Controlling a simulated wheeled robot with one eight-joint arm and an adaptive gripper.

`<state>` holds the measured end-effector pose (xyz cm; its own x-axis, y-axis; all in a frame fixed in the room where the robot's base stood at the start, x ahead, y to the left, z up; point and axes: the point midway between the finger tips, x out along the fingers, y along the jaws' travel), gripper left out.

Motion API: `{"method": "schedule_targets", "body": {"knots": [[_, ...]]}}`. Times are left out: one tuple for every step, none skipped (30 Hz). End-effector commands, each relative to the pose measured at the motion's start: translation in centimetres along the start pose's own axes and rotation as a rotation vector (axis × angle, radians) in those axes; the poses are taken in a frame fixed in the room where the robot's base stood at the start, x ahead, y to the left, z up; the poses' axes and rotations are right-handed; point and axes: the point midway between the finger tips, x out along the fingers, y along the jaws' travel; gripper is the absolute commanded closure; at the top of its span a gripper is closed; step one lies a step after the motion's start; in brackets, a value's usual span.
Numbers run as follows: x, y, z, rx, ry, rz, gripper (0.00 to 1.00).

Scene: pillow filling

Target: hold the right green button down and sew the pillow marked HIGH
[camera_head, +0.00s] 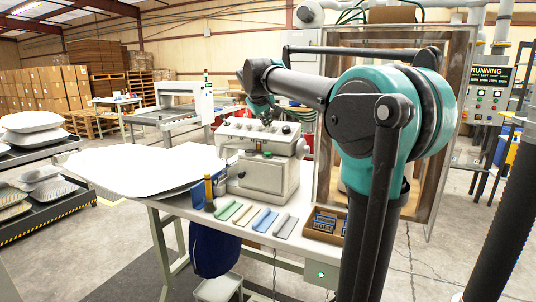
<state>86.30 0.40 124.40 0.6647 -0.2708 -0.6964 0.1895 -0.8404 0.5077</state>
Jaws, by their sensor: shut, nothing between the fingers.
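A large flat white pillow (140,168) lies on the left part of the sewing table, reaching to the sewing machine (262,172). No HIGH marking is readable on it. A small green button (321,274) sits on a pale box at the table's front edge, low in the view. No second green button can be made out on the table. My teal and black arm reaches left over the table. My gripper (265,119) is small in the view, shut and empty, above or behind the top of the machine. Whether it touches anything there cannot be told.
Several coloured strips (262,219) and a wooden tray with labels (325,224) lie along the table's front. A control panel reading RUNNING (490,74) stands at right. A rack of white pillows (35,135) is at left. A framed clear cabinet stands behind my arm.

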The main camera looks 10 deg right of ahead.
Motion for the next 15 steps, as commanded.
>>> {"method": "schedule_targets", "body": {"knots": [[0.3, -0.2, 0.2, 0.000, 0.000, 0.000, 1.00], [0.5, -0.3, 0.4, 0.000, 0.000, 0.000, 1.00], [0.8, -0.6, 0.6, 0.000, 0.000, 0.000, 1.00], [1.0, -0.8, 0.8, 0.000, 0.000, 0.000, 1.00], [1.3, -0.9, 1.0, 0.000, 0.000, 0.000, 1.00], [1.7, -1.2, 1.2, 0.000, 0.000, 0.000, 1.00], [2.0, -1.4, 1.5, 0.000, 0.000, 0.000, 1.00], [2.2, -1.6, 1.7, 0.000, 0.000, 0.000, 1.00], [2.6, -1.9, 1.9, 0.000, 0.000, 0.000, 1.00], [2.9, -2.1, 2.2, 0.000, 0.000, 0.000, 1.00], [3.2, -2.3, 2.3, 0.000, 0.000, 0.000, 1.00], [3.5, -2.6, 2.6, 0.000, 0.000, 0.000, 1.00], [3.8, -2.8, 2.8, 0.000, 0.000, 0.000, 1.00], [4.0, -3.0, 3.0, 0.000, 0.000, 0.000, 1.00], [4.4, -3.2, 3.2, 0.000, 0.000, 0.000, 1.00]]}}
